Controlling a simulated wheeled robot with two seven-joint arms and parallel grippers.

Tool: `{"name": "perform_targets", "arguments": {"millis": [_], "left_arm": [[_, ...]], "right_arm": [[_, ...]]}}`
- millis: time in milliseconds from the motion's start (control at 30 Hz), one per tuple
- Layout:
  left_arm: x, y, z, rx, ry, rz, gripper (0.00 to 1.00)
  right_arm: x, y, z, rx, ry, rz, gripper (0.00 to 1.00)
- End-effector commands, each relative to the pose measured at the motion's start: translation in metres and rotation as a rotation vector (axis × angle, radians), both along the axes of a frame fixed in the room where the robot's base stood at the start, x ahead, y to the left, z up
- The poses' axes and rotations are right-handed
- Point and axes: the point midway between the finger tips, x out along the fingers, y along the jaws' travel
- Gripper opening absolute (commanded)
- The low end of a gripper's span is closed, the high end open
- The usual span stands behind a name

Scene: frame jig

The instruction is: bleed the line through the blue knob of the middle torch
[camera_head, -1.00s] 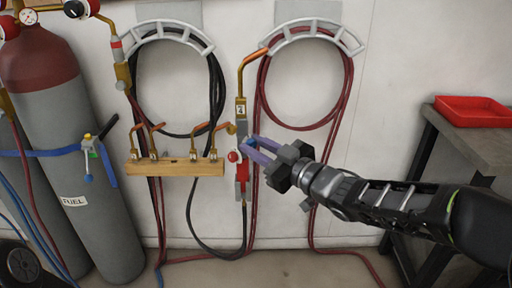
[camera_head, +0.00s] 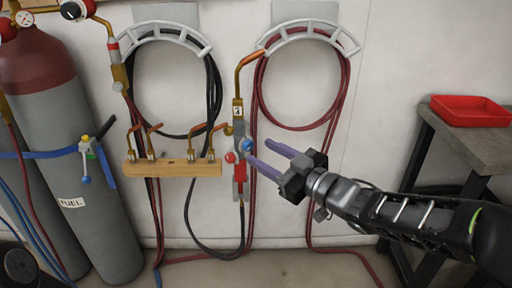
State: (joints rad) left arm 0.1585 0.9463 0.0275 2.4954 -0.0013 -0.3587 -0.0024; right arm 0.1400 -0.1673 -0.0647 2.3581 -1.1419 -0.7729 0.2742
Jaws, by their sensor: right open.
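The middle torch (camera_head: 238,112) hangs upright on the wall, with a copper tip bending right at its top. Its blue knob (camera_head: 247,145) is on the right side of the body and its red knob (camera_head: 231,157) on the left. My right gripper (camera_head: 261,158) comes in from the right. Its two purple fingers are spread apart and empty, pointing at the torch. The fingertips are close to the right of the blue knob, which shows uncovered; I cannot tell whether the lower finger touches the torch. My left gripper is not in view.
A wooden rack (camera_head: 172,169) with several copper tips sits left of the torch. Black hose (camera_head: 213,90) and red hose (camera_head: 262,85) hang in coils. A fuel cylinder (camera_head: 75,200) stands at left. A red tray (camera_head: 470,111) lies on a bench (camera_head: 478,142) at right.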

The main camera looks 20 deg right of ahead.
Motion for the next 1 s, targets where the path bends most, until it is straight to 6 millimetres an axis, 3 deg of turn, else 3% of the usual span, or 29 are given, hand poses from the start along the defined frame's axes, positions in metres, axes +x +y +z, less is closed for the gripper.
{"name": "perform_targets", "arguments": {"millis": [100,300,800,1000], "left_arm": [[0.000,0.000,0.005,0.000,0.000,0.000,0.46],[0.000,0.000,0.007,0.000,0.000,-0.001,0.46],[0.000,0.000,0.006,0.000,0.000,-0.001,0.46],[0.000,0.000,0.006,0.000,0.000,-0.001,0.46]], "right_arm": [[-0.017,-0.011,0.002,0.001,-0.002,-0.003,0.45],[-0.032,-0.018,0.000,0.002,0.000,0.000,0.45],[-0.031,-0.018,-0.001,-0.013,-0.002,-0.002,0.45],[-0.015,-0.046,-0.014,0.019,0.053,-0.143,0.45]]}}
